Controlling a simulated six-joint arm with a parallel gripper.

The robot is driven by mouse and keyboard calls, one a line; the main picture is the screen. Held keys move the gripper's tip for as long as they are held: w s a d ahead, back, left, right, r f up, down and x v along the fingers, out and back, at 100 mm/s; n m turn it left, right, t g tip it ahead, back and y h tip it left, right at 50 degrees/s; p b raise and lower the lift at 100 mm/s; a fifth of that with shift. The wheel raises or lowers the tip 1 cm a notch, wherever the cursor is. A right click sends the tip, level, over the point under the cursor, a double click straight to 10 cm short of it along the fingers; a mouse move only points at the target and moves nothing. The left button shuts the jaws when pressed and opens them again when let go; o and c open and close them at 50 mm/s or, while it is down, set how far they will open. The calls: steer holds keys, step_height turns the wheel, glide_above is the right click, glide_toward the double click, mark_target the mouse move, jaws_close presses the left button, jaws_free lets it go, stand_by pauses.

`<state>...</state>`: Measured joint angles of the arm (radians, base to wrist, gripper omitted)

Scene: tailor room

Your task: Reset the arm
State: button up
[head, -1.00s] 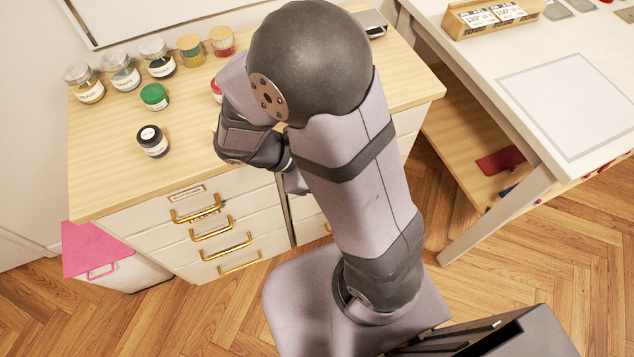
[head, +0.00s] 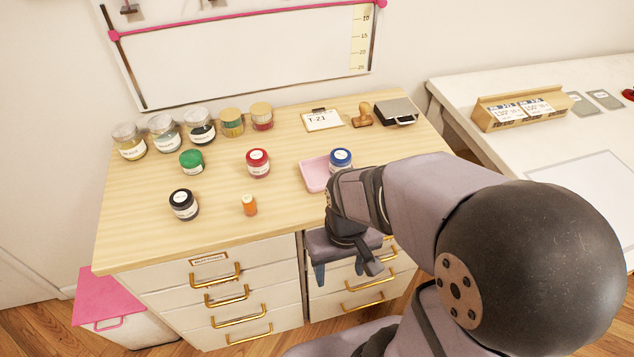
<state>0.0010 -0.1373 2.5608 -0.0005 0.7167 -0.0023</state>
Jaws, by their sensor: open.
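My arm reaches in from the lower right of the head view and bends down at the wrist. My gripper (head: 340,272) is at the front edge of the wooden cabinet top (head: 225,225), in front of the right-hand drawers. Its two bluish fingers point down and stand apart with nothing seen between them. The wrist hides part of the front right of the cabinet top.
On the cabinet top are a pink tray (head: 315,174), a blue-lidded jar (head: 341,160), a red-lidded jar (head: 258,163), a green-lidded jar (head: 191,162), a black-lidded jar (head: 184,204) and an orange spool (head: 249,205). Several jars line the back. A white table (head: 545,150) stands right.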

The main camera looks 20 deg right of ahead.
step_height(320, 180, up, 9)
steer(key=p, duration=0.8)
